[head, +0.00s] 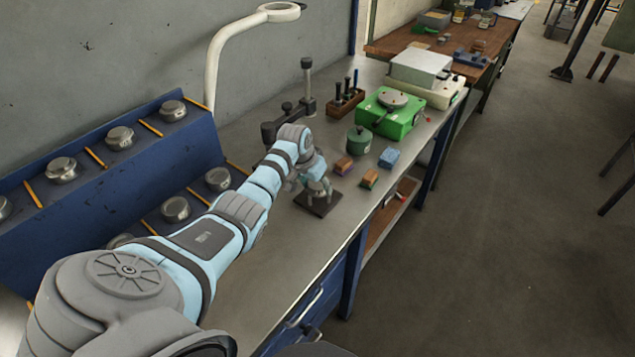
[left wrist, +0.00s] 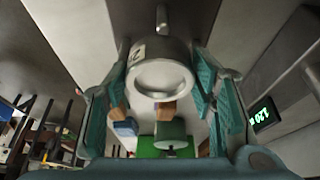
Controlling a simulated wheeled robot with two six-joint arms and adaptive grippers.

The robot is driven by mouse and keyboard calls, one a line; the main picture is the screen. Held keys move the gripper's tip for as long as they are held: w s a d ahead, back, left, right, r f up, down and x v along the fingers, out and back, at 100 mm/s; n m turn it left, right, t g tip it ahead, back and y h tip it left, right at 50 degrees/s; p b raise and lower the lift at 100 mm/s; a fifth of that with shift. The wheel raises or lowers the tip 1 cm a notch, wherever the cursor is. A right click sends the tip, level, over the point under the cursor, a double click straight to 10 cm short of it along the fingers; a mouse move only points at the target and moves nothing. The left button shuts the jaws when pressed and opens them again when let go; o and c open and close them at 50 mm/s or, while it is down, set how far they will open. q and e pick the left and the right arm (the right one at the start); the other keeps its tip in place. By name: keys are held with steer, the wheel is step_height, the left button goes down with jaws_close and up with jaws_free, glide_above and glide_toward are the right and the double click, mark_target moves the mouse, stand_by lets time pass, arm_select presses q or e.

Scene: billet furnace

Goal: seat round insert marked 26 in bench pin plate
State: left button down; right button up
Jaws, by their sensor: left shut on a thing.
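The round metal insert (left wrist: 160,78) is between the teal fingers of my left gripper in the left wrist view. It has a pale ring-like face and a small label on its side, too small to read. My left gripper (head: 319,189) is shut on it, low over the dark bench pin plate (head: 312,208) in the head view. The plate (left wrist: 195,18) also shows behind the insert in the left wrist view, with an upright pin (left wrist: 162,19). I cannot tell whether the insert touches the plate. My right gripper is not in view.
A blue sloped rack (head: 120,185) with several round metal pieces stands at left. Beyond the plate are small coloured blocks (head: 388,158), a green pot (head: 359,139), a green device (head: 395,118) and a post stand (head: 308,85). The bench front (head: 290,270) is clear.

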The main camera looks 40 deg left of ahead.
arm_select(q)
steer(key=shift+s+f, duration=0.25)
steer(key=shift+f, duration=0.05)
stand_by(0.4)
steer(key=shift+s+d+f+b, duration=0.15)
steer(key=shift+s+f+b, duration=0.25)
steer(key=shift+f+b, duration=0.25)
steer(key=shift+r, duration=0.25)
steer(key=shift+w+r+p, duration=0.35)
steer(key=shift+r+p, duration=0.1)
steer(key=shift+p, duration=0.55)
steer(key=shift+w+a+r, duration=0.2)
steer(key=shift+a+r, duration=0.05)
steer(key=shift+a, duration=0.1)
steer(key=shift+a+f+b, duration=0.1)
steer(key=shift+f+b, duration=0.1)
steer(key=shift+b, duration=0.1)
